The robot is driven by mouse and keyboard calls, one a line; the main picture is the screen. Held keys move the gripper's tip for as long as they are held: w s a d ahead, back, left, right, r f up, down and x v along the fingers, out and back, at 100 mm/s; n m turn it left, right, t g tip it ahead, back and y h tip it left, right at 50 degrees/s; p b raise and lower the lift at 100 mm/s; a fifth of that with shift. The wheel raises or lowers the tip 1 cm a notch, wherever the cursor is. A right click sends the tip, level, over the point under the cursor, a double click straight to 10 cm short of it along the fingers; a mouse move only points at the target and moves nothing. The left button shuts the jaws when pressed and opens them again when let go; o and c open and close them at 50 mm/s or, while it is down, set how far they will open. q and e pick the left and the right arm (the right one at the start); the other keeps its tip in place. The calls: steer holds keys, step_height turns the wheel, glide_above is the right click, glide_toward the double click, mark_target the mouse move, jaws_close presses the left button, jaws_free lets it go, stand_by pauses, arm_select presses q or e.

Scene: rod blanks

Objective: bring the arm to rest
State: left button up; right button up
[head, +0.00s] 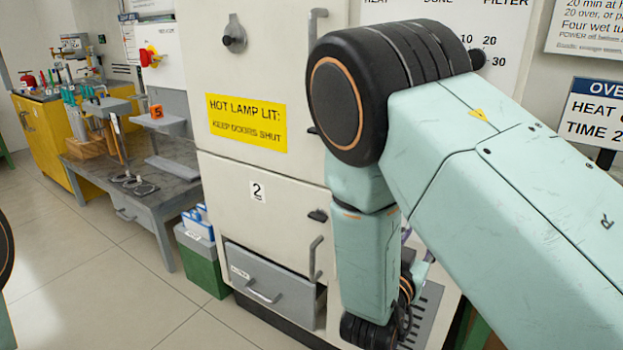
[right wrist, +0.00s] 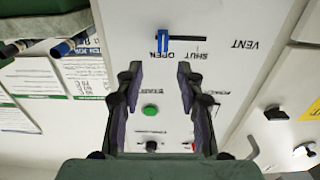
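My right arm (head: 470,150) fills the right half of the head view, its forearm hanging down in front of the white cabinet. My right gripper (right wrist: 160,75) shows in the right wrist view with its two dark fingers spread apart and nothing between them. Beyond the fingers is a white control panel (right wrist: 215,65) with a blue slider (right wrist: 163,44) by the word OPEN and a green button (right wrist: 150,111). In the head view the gripper is mostly hidden behind the forearm. My left gripper is out of view; only a bit of my left arm shows at the left edge.
The white cabinet (head: 300,185) has a yellow hot lamp sign (head: 247,122) and a slightly open grey drawer (head: 272,290). A green bin (head: 200,262) stands beside it. A grey table (head: 160,195) and yellow bench (head: 45,145) are further left. Floor at lower left is clear.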

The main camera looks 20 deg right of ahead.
steer(key=s+a+f+n+g+y, duration=0.1)
steer(key=s+a+f+n+y, duration=0.15)
steer(key=f, duration=0.35)
steer(key=s+a+f+n+g+y+p, duration=0.1)
steer(key=s+a+f+n+g+y, duration=0.1)
steer(key=f+y, duration=0.25)
steer(key=s+a+f+n+g+y, duration=0.1)
steer(key=s+a+f+n+y, duration=0.2)
steer(key=f, duration=0.4)
steer(key=s+a+f+g+y, duration=0.1)
steer(key=s+f+g, duration=0.1)
steer(key=s, duration=0.5)
steer(key=s+a+f+n+g+y+p, duration=0.1)
steer(key=s+a+f+g, duration=0.1)
steer(key=s, duration=0.6)
steer(key=s+a+f+n+g+y+p, duration=0.1)
steer(key=s+f+g+y, duration=0.1)
steer(key=s, duration=0.6)
steer(key=shift+a+f+g, duration=0.2)
steer(key=shift+f+g, duration=0.1)
steer(key=shift+g, duration=0.5)
steer(key=shift+s, duration=0.1)
